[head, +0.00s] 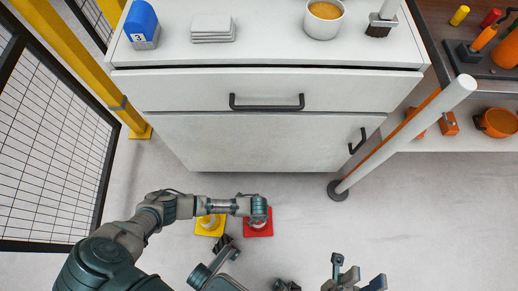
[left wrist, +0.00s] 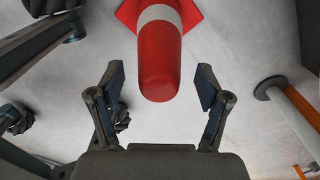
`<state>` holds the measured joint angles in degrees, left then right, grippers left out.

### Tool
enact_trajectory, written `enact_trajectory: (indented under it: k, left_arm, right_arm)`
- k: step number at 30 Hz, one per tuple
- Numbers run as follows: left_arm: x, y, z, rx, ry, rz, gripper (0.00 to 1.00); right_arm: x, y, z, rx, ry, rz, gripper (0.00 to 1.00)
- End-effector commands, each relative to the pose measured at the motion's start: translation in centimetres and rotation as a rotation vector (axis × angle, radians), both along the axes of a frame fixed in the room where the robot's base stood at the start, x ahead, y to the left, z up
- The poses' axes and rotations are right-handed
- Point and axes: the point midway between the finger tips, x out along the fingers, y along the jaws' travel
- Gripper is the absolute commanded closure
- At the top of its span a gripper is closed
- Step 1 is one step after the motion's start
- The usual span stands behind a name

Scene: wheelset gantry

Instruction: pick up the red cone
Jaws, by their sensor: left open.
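The red cone (head: 258,231) stands on the floor in front of the cabinet, mostly hidden under my left wrist in the head view. In the left wrist view the red cone (left wrist: 159,78), with a white band and square base, has its rounded tip toward me. My left gripper (left wrist: 160,72) is open, with one finger on each side of the tip and visible gaps between. Its fingers are hidden in the head view. My right gripper (head: 356,277) is at the bottom of the head view, with its fingers apart and empty.
A yellow cone (head: 207,231) stands close to the left of the red one, partly under my left arm. The white cabinet (head: 265,142) is behind them. A slanted post (head: 410,130) stands to the right. A mesh fence (head: 50,150) is at left. Floor to the right is clear.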

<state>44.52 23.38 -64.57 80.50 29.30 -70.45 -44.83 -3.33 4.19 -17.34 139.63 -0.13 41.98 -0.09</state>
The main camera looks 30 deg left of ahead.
Motion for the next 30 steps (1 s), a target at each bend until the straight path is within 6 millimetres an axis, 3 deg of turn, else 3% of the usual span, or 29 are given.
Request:
enact_trajectory:
  k: [1,2,9,20,30]
  left_arm:
    - [0.0,0.0,0.0,0.0,0.0,0.0,0.31]
    - [0.0,0.0,0.0,0.0,0.0,0.0,0.38]
    - [0.0,0.0,0.0,0.0,0.001,0.0,0.98]
    - [0.1,0.0,0.5,0.0,-0.002,0.0,1.0]
    - [0.5,-0.1,7.6,-0.002,-0.013,0.0,1.0]
  right_arm:
    - [0.0,0.0,0.0,0.0,0.0,0.0,0.6]
    - [0.1,0.0,0.0,0.001,0.001,0.001,0.6]
    - [0.4,0.0,-0.3,-0.001,0.007,0.0,0.6]
    - [0.3,0.0,0.2,-0.001,-0.001,0.0,0.6]
    - [-3.4,-0.3,2.6,0.008,0.007,0.002,0.6]
